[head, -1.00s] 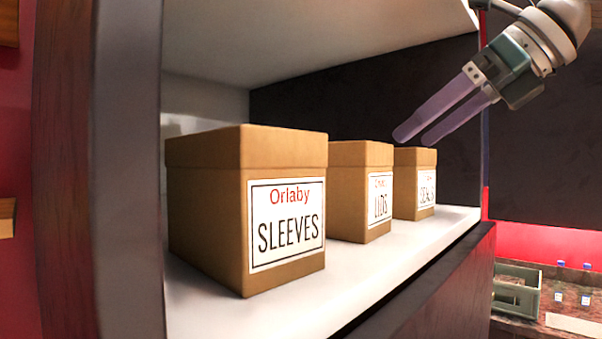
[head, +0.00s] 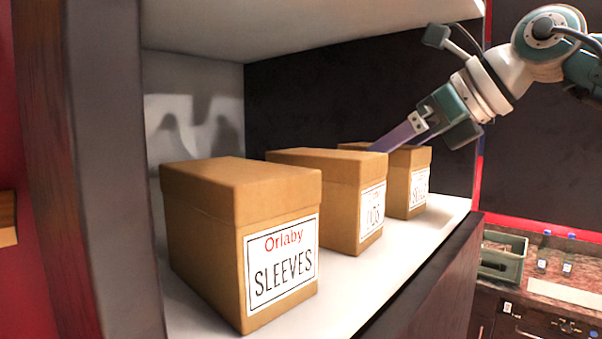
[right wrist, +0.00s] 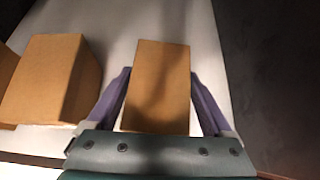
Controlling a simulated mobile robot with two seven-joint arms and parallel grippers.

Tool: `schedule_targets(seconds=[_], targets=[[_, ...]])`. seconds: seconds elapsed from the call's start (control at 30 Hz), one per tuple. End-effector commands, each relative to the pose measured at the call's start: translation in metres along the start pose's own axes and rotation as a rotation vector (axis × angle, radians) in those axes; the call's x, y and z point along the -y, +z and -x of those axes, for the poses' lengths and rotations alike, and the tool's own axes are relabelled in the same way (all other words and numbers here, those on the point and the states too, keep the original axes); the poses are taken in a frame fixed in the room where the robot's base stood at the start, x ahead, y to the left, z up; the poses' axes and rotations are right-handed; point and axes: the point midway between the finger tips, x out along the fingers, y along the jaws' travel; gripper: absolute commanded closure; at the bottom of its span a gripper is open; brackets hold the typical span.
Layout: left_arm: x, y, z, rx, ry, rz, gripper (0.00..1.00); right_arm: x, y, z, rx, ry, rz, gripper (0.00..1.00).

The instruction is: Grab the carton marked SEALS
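The SEALS carton (head: 402,203), brown with a partly legible white label, stands farthest along the white shelf (head: 352,292). It also shows in the right wrist view (right wrist: 158,88), with my gripper's shadow on it. My right gripper (head: 385,148) is at its top in the head view. In the right wrist view its purple fingers (right wrist: 160,75) are open, one on each side of the carton, with narrow gaps showing. The carton rests on the shelf. One finger is mostly hidden in the head view. My left gripper is not in view.
The LIDS carton (head: 338,205) stands close beside the SEALS carton, and the SLEEVES carton (head: 232,245) is nearest. An upper shelf (head: 300,25) hangs above.

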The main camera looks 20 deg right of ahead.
Motion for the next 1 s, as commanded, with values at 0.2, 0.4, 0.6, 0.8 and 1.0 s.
schedule_targets(seconds=[0.2,0.4,0.6,0.8,1.0], targets=[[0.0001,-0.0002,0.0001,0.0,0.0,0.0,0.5,0.0,0.0003,0.0004,0.0,0.0,0.0,0.41],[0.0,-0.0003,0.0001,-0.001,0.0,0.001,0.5,0.0,0.0004,0.0005,0.0,0.0,0.0,0.63],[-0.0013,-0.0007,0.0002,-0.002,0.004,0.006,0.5,0.0,0.0005,0.0005,0.0,0.0,0.0,0.85],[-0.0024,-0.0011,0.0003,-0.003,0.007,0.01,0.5,0.0001,0.0014,0.0009,0.003,0.0,0.0,0.93],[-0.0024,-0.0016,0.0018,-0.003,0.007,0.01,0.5,0.0007,0.0031,0.003,0.003,-0.001,0.001,0.93]])
